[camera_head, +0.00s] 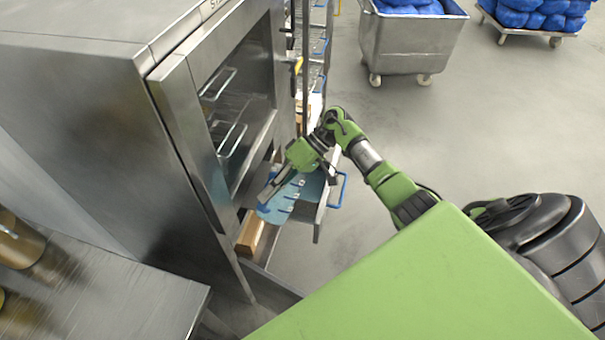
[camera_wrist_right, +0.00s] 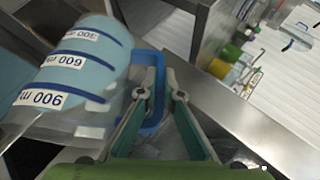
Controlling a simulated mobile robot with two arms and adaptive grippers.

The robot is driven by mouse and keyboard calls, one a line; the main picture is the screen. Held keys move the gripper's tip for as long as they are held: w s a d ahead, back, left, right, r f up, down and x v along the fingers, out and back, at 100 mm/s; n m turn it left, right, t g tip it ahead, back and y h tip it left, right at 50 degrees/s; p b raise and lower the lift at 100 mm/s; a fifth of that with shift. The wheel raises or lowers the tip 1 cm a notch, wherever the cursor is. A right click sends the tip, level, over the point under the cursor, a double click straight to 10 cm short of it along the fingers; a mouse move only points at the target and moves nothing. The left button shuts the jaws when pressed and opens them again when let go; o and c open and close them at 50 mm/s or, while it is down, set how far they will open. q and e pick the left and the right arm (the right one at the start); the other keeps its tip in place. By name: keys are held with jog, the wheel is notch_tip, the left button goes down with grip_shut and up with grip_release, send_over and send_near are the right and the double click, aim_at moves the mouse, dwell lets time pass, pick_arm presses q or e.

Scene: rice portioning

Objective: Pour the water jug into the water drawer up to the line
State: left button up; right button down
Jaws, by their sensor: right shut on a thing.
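The water jug (camera_head: 278,208) is pale blue and see-through, with darker blue bands. It is tilted over the pulled-out metal water drawer (camera_head: 321,210), which has a blue handle (camera_head: 341,190). In the right wrist view the jug (camera_wrist_right: 85,65) fills the left side, with white labels of 300, 600 and 900 ml turned upside down. My right gripper (camera_head: 279,183) is shut on the jug; in the wrist view its fingers (camera_wrist_right: 163,85) are at a blue loop, apparently the jug's handle. The drawer's line and water level cannot be made out. My left gripper is not in view.
A steel table (camera_head: 100,290) is front left.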

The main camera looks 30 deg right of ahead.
jog(key=shift+w+d+r+y+b, duration=0.3)
jog(key=shift+d+r+y+b, duration=0.1)
jog(key=shift+d+y+b, duration=0.25)
dwell(3.3)
jog(key=shift+a, duration=0.15)
jog(key=shift+s+a+r+h+p, duration=0.25)
jog(key=shift+a+h+p, duration=0.15)
jog(key=shift+p, duration=0.5)
jog(key=shift+s+a+f+h, duration=0.1)
jog(key=shift+a+f+h, duration=0.2)
jog(key=shift+f, duration=0.25)
jog(key=shift+s+a+f+h, duration=0.1)
jog(key=shift+f+h, duration=0.05)
jog(key=shift+h, duration=0.1)
